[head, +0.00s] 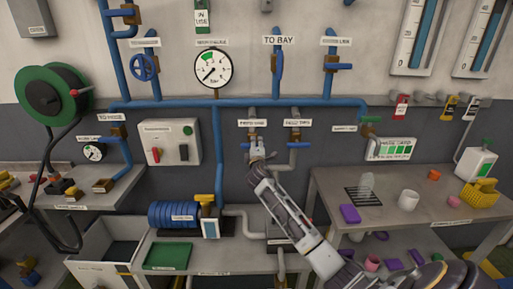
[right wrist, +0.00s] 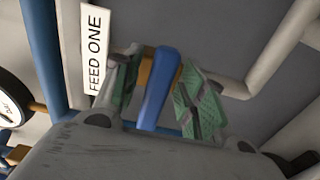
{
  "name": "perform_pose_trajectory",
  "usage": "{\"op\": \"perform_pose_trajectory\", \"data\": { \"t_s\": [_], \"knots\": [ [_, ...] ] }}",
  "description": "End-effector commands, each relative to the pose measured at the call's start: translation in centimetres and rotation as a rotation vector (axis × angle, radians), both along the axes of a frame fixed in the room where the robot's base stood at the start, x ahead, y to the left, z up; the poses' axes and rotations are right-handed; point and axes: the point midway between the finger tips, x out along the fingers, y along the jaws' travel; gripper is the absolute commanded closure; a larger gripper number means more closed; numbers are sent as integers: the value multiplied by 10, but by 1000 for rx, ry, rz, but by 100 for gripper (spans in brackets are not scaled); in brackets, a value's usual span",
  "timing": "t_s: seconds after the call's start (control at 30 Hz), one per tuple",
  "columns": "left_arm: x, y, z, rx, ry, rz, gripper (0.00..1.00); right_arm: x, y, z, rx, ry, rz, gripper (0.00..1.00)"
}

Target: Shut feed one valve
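The feed one valve has a blue lever handle (right wrist: 160,88) on a brass-coloured body (right wrist: 148,67), beside a white FEED ONE label (right wrist: 96,48) in the right wrist view. In the head view the label (head: 252,123) sits on the wall above my right gripper (head: 257,148), which largely hides the valve. In the right wrist view the green-padded fingers of my right gripper (right wrist: 162,92) are spread on either side of the lever. A gap shows between the lever and the right-hand finger; contact on the other side is unclear. My left gripper is not in view.
The feed two valve (head: 293,137) is close to the right of my right gripper. A blue header pipe (head: 300,102) runs above, with a round gauge (head: 213,68). A bench with mugs (head: 408,201) stands at right; a green tray (head: 168,256) lies lower left.

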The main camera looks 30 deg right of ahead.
Motion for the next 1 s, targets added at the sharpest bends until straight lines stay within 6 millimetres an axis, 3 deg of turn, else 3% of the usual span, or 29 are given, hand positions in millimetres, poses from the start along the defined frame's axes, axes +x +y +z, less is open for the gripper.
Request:
{"op": "perform_pose_trajectory", "data": {
  "t_s": [0.47, 1.0],
  "knots": [
    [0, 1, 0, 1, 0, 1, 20, -8, 6, 0, -2, -1, 1, 59],
    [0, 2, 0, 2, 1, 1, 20, -52, 32, 0, -1, 1, 1, 59]
  ]
}}
